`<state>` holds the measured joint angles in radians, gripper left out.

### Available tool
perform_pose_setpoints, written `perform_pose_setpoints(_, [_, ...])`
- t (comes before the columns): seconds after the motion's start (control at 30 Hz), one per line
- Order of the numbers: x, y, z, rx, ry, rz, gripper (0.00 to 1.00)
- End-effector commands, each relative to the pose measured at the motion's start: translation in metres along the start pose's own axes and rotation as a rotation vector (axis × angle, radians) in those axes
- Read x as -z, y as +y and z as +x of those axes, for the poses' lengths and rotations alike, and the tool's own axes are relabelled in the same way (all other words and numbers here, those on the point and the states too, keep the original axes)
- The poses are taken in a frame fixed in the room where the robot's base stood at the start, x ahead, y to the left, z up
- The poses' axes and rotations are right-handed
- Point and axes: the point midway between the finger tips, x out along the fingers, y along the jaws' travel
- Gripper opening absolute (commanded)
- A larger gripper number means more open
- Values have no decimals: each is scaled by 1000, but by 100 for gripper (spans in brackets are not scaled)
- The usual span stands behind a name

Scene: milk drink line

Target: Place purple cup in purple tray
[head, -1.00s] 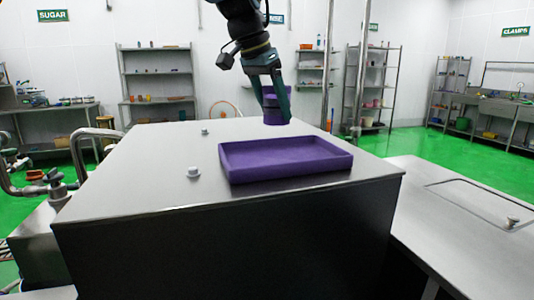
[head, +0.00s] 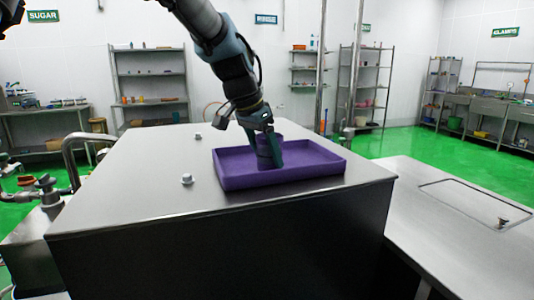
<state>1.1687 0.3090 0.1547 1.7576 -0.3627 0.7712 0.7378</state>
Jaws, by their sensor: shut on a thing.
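The purple tray (head: 232,182) lies on top of a steel counter block, right of its middle. My gripper (head: 269,158) points down over the tray, shut on the purple cup (head: 268,163). The cup is upright, and its lower part shows inside the tray's outline, behind the front wall. My fingers hide part of the cup. I cannot tell whether the cup's base touches the tray floor.
The steel counter top (head: 130,190) is mostly clear around the tray. Small metal knobs (head: 187,179) stand left of the tray. A bent pipe (head: 75,150) rises at the left edge. A lower steel surface (head: 420,225) lies to the right.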

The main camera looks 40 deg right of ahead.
Motion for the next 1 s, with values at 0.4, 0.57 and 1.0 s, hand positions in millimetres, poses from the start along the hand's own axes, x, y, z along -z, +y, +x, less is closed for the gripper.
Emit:
perform_pose_setpoints(0.4, [-1,0,1,0,0,0,100])
perform_pose_setpoints(0.57, [0,0,1,0,0,0,100])
perform_pose_setpoints(1.0, [1,0,-62,2,6,1,100])
